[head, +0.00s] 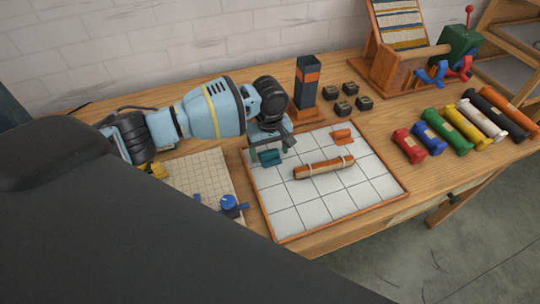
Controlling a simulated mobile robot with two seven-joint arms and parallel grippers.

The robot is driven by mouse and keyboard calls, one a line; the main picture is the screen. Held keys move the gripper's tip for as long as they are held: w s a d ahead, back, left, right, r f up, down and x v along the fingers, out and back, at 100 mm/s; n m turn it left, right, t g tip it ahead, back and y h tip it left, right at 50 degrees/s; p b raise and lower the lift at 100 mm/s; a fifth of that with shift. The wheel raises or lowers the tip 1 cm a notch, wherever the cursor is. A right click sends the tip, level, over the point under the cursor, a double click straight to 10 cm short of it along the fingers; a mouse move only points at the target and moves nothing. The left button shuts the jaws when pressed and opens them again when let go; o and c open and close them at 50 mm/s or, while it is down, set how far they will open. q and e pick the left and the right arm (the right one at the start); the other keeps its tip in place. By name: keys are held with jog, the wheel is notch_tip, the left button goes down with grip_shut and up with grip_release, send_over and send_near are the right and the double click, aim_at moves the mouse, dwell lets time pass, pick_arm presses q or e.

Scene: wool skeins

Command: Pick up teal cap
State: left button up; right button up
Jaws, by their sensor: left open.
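The teal cap (266,158) lies on the white gridded board (288,222) with an orange rim, near its upper left corner. My left gripper (268,154) is open, pointing down right at the teal cap. Its fingers appear to stand on either side of the cap; I cannot tell whether they touch it. The gripper body hides part of the board's far edge. My right gripper is not in view.
An orange roll (324,168) and an orange cap (342,136) lie on the board. Behind stand a dark tower (306,85) with an orange band and several small black blocks (344,108). Several coloured skeins (462,127) lie right. A cream grid sheet (202,172) lies left.

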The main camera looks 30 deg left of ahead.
aim_at(270, 154)
pick_arm(q)
jog(key=c, duration=1)
jog(key=shift+c, duration=0.2)
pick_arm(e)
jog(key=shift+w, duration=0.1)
pick_arm(q)
jog(key=shift+r, duration=0.1)
